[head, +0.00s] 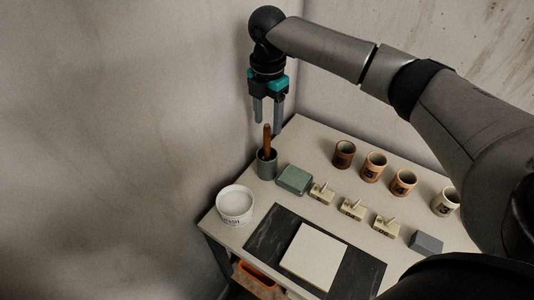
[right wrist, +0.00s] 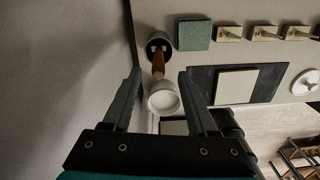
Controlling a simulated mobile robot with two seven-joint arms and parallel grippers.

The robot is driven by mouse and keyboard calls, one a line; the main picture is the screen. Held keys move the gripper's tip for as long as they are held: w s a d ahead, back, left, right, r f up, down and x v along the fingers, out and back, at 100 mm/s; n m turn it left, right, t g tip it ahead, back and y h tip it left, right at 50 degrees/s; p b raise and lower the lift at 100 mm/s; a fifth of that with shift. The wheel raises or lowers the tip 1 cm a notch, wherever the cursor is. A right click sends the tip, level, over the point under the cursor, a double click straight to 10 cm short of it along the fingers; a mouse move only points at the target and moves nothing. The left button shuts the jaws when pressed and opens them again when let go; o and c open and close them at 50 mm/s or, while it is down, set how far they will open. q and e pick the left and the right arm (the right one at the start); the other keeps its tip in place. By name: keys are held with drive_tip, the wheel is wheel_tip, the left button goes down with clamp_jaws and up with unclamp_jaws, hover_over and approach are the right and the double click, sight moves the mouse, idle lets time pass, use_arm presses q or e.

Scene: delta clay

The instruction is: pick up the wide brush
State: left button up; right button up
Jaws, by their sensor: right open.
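The wide brush stands upright in a dark grey cup (head: 266,165) at the table's back left corner, with its brown handle (head: 267,139) sticking up. Its bristle end is hidden in the cup. My right gripper (head: 266,122) is open and empty, pointing down just above the handle's top. In the right wrist view the brush handle (right wrist: 158,66) lies between the two spread fingers (right wrist: 160,74), apart from both. My left gripper is not in view.
A white tub (head: 235,204), a green block (head: 294,180), several small handled stamps (head: 352,209) and brown cups (head: 374,166) stand on the table. A pale slab (head: 313,257) lies on a dark mat (head: 268,241). The wall is close on the left.

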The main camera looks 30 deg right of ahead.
drive_tip(key=shift+f, duration=0.7)
drive_tip(key=b, duration=0.1)
hover_over(267, 160)
drive_tip(key=f, duration=0.4)
drive_tip(key=shift+w+d+f, duration=0.1)
drive_tip(key=shift+w+f, duration=0.1)
drive_tip(key=shift+w, duration=0.15)
drive_tip(key=shift+f, duration=0.35)
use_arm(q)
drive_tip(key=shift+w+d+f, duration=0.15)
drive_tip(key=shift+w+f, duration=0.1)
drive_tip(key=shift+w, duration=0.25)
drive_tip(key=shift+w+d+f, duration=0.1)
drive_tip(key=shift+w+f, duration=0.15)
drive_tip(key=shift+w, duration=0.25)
use_arm(e)
drive_tip(key=shift+c, duration=0.7)
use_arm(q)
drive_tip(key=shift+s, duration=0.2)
use_arm(e)
clamp_jaws()
